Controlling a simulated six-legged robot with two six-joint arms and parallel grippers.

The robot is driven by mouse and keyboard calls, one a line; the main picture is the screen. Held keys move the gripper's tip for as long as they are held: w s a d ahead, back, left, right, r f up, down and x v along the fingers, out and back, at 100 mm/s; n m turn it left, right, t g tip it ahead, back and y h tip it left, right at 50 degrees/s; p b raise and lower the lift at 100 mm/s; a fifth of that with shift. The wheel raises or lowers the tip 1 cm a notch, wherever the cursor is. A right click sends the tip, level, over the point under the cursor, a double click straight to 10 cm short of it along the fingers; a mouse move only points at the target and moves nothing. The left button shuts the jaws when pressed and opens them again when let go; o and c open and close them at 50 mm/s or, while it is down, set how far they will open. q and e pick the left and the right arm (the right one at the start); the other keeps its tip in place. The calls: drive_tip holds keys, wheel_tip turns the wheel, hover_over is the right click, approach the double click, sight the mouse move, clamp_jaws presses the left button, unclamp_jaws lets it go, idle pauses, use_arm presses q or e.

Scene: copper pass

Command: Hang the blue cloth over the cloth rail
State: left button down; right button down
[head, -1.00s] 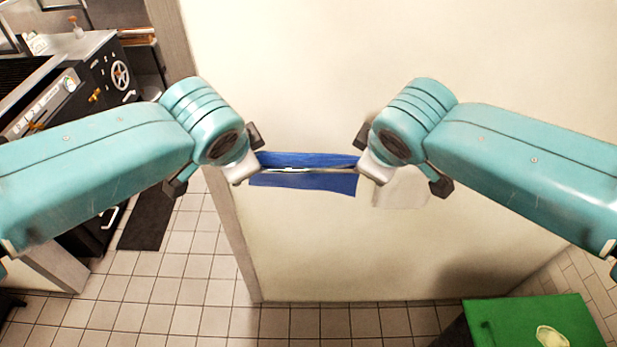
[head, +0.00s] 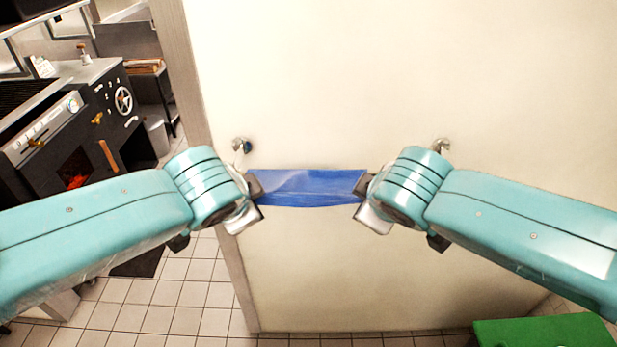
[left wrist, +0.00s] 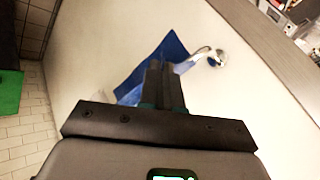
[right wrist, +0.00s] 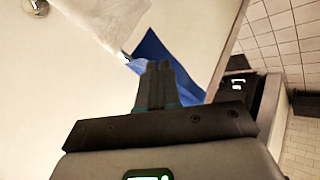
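The blue cloth (head: 310,187) is stretched between my two grippers in front of the pale wall, with a lighter crease across it. My left gripper (head: 254,185) is shut on its left end, and my right gripper (head: 362,186) is shut on its right end. The blue cloth also shows beyond the fingers in the left wrist view (left wrist: 172,48) and the right wrist view (right wrist: 155,50). The cloth rail (left wrist: 190,64) runs from a round wall mount in the left wrist view. In the head view its bar is mostly hidden, so I cannot tell whether the cloth touches it.
Wall mounts show at left (head: 241,146) and right (head: 441,146) behind my arms. A white cloth (right wrist: 105,22) hangs close to the blue one in the right wrist view. An oven (head: 85,125) stands at the left. A green surface (head: 545,332) is at lower right.

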use_arm(q)
drive_tip(key=c, duration=1.5)
unclamp_jaws()
drive_tip(key=shift+s+a, duration=0.1)
drive_tip(key=shift+s, duration=0.05)
use_arm(e)
drive_tip(key=c, duration=1.5)
unclamp_jaws()
drive_tip(key=shift+s+d+r, duration=0.1)
drive_tip(key=shift+s+d, duration=0.05)
drive_tip(key=shift+d, duration=0.05)
use_arm(q)
drive_tip(key=o, duration=0.4)
drive_tip(key=shift+r, duration=0.1)
use_arm(e)
drive_tip(key=o, duration=0.4)
use_arm(q)
drive_tip(key=shift+d, duration=0.25)
